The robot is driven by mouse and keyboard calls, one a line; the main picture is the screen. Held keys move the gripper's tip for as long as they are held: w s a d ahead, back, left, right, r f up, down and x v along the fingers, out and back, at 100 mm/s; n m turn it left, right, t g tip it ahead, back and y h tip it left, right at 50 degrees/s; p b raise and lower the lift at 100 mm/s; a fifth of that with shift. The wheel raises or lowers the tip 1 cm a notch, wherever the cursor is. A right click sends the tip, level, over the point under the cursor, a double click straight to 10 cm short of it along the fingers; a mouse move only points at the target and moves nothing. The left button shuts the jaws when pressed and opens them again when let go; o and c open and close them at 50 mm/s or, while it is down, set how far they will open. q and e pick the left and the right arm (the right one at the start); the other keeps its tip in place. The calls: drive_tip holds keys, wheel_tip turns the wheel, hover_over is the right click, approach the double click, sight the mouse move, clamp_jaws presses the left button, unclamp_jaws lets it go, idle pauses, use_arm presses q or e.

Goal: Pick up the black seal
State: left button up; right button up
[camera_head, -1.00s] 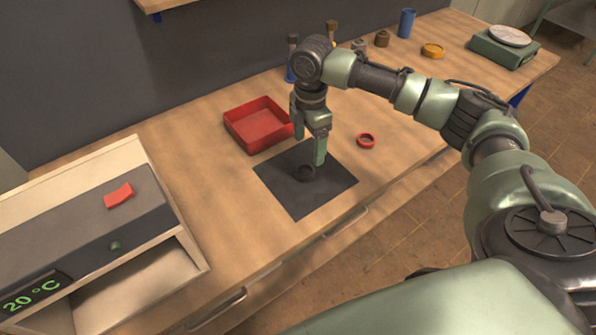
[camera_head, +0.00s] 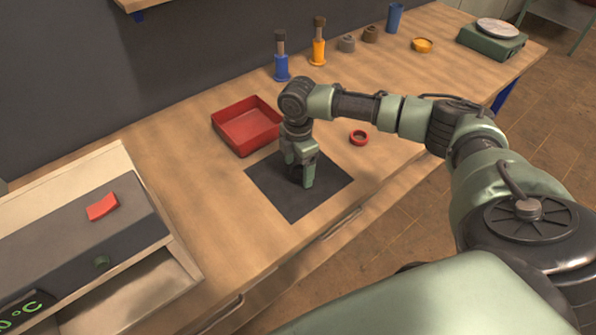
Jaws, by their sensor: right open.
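The black mat (camera_head: 274,199) lies flat on the wooden bench. My right gripper (camera_head: 302,180) points down over the mat, with its fingers low and close to the surface. It is open. The black seal, a small dark ring, showed on the mat a second ago under the gripper. Now my gripper covers that spot, and I cannot make the seal out or tell whether the fingers touch it. My left gripper is out of view.
A red tray (camera_head: 247,139) stands behind the mat, and a red ring (camera_head: 359,138) lies to its right. An oven-like device (camera_head: 75,250) is at left. Blue (camera_head: 281,66) and orange (camera_head: 318,50) bottles, several small parts and a scale (camera_head: 492,44) stand farther back.

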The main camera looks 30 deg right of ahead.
drive_tip(key=c, duration=1.4)
